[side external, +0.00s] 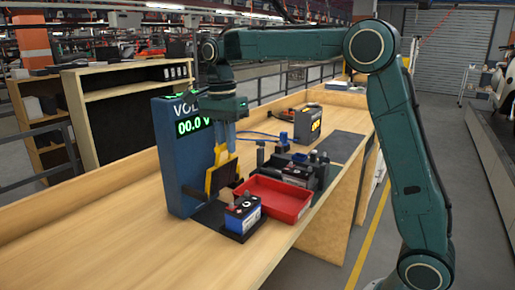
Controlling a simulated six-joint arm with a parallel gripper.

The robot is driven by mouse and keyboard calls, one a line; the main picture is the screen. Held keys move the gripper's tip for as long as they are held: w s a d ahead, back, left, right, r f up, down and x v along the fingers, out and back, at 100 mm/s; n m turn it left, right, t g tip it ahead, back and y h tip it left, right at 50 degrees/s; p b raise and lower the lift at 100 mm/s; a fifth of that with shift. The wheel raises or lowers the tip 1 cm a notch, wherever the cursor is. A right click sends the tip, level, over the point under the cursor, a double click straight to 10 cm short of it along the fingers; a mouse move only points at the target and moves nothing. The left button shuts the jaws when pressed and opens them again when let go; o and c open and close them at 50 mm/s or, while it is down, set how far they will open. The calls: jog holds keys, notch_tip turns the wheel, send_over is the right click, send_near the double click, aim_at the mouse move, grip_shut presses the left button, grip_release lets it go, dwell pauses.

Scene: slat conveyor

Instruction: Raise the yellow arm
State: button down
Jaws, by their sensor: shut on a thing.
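The yellow arm (216,170) is a flat yellow piece with a dark panel at its lower right, at the front right side of the blue voltmeter box (170,150). The box's green display reads 00.0 V. My gripper (228,145) comes from above and points down. Its fingers are shut on the top of the yellow arm. The arm's lower end is near the bench, and its joint to the box is not clear.
A blue-and-black battery (243,214) stands in front on a dark pad. A red tray (272,197) lies to its right, with dark fixtures behind. The bench's front left (90,245) is clear.

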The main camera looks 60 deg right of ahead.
jog(key=shift+w+f, duration=0.2)
jog(key=shift+w, duration=0.45)
jog(key=shift+w+f, duration=0.2)
jog(key=shift+w, duration=0.45)
jog(key=c, duration=1.4)
grip_release()
jog(key=shift+o, duration=0.2)
jog(key=shift+r, duration=0.15)
jog(key=shift+r, duration=0.15)
notch_tip(320, 180, up, 12)
jog(key=w, duration=0.1)
jog(key=shift+f, duration=0.25)
